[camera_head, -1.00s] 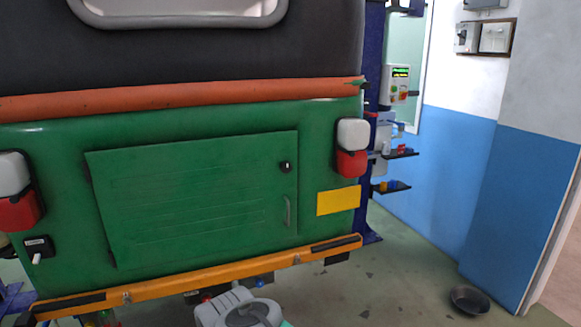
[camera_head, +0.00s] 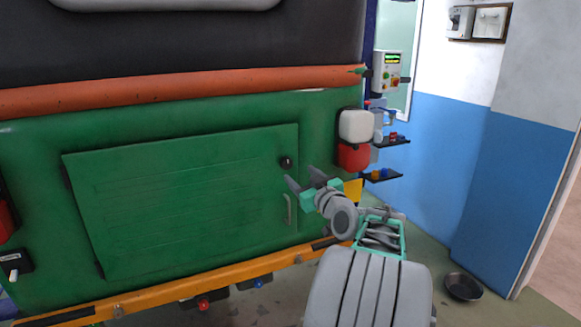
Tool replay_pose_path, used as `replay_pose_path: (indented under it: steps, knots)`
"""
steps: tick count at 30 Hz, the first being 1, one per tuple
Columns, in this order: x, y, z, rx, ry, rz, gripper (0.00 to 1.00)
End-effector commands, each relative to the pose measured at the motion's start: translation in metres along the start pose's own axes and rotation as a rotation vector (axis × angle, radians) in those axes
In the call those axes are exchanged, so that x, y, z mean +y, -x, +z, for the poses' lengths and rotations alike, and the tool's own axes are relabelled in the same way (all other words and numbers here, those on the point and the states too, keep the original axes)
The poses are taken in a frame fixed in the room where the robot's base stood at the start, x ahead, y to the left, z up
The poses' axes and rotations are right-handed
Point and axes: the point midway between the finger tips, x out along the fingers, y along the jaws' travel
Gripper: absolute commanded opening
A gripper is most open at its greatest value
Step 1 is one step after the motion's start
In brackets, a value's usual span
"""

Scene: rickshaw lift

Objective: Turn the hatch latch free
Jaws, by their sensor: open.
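The green hatch (camera_head: 180,205) is a closed panel on the back of the green rickshaw. The latch (camera_head: 287,162) is a small round black knob near the hatch's upper right corner. A slim grey handle (camera_head: 288,210) sits below it at the hatch's right edge. My gripper (camera_head: 303,179) is open and empty, just below and right of the latch. Its fingers point up and left and appear apart from the latch; the exact gap in depth cannot be told. My wrist and arm cover part of the yellow plate and the bumper.
A red and white tail lamp (camera_head: 354,140) is close to the right of my gripper. The orange bumper (camera_head: 180,291) runs below the hatch. A blue lift post with small shelves (camera_head: 385,142) stands behind. A dark bowl (camera_head: 464,286) lies on the floor at right.

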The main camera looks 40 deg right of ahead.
Motion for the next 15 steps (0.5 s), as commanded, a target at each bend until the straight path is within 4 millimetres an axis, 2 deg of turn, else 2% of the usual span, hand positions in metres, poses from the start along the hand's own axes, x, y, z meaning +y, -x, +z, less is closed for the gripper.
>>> replay_pose_path:
  steps: [9,15]
  knots:
    - [-0.001,-0.056,-0.004,0.002,-0.002,-0.003,0.57]
    - [-0.001,-0.075,-0.002,0.001,-0.001,0.000,0.57]
